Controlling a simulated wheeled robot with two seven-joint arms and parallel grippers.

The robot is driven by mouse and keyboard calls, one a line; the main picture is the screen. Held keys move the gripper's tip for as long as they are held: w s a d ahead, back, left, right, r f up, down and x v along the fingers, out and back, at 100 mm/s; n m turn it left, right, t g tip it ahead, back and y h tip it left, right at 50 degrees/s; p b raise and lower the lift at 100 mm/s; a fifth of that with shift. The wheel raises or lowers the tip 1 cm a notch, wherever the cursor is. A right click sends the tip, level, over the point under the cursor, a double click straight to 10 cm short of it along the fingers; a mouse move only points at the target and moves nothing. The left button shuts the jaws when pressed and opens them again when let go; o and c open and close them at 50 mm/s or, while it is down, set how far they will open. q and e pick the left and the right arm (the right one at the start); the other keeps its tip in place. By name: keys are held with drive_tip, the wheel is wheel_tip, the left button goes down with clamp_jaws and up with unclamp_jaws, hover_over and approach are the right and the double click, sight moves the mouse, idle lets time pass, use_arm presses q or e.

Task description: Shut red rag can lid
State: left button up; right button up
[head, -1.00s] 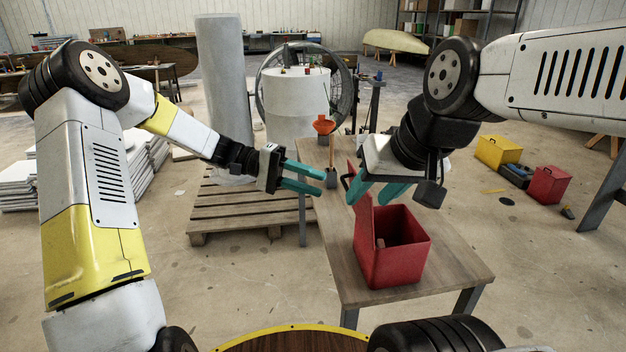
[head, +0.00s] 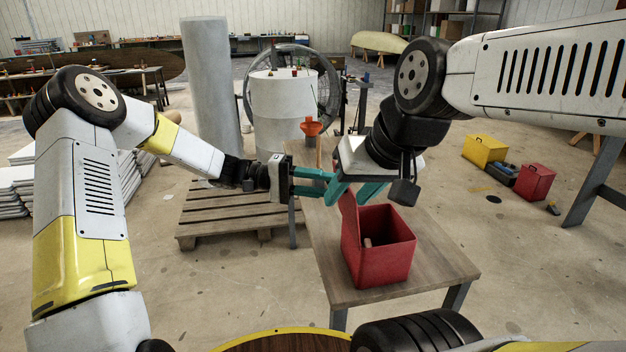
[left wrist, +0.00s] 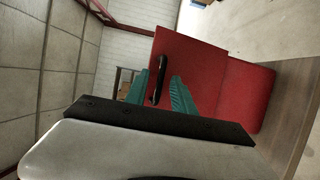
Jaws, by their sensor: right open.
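The red rag can (head: 383,262) stands on the wooden table, its mouth open to above. Its red lid (head: 349,215) stands up at the can's left side, its upper part hidden behind my right gripper. My right gripper (head: 352,192) is open and empty above the lid and can. My left gripper (head: 318,182) is open, left of the lid, its fingertips overlapping the right gripper's in the picture. In the left wrist view, the lid (left wrist: 205,62) shows its black handle (left wrist: 161,80) between the spread teal fingers of my left gripper (left wrist: 165,75).
The wooden table (head: 425,280) has bare room around the can. An orange funnel-like thing (head: 312,128) stands at its far end. A pallet (head: 225,215) lies to the left. A yellow box (head: 484,150) and another red box (head: 534,182) sit on the floor at right.

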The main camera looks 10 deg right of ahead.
use_arm(q)
clamp_jaws()
idle(1.4)
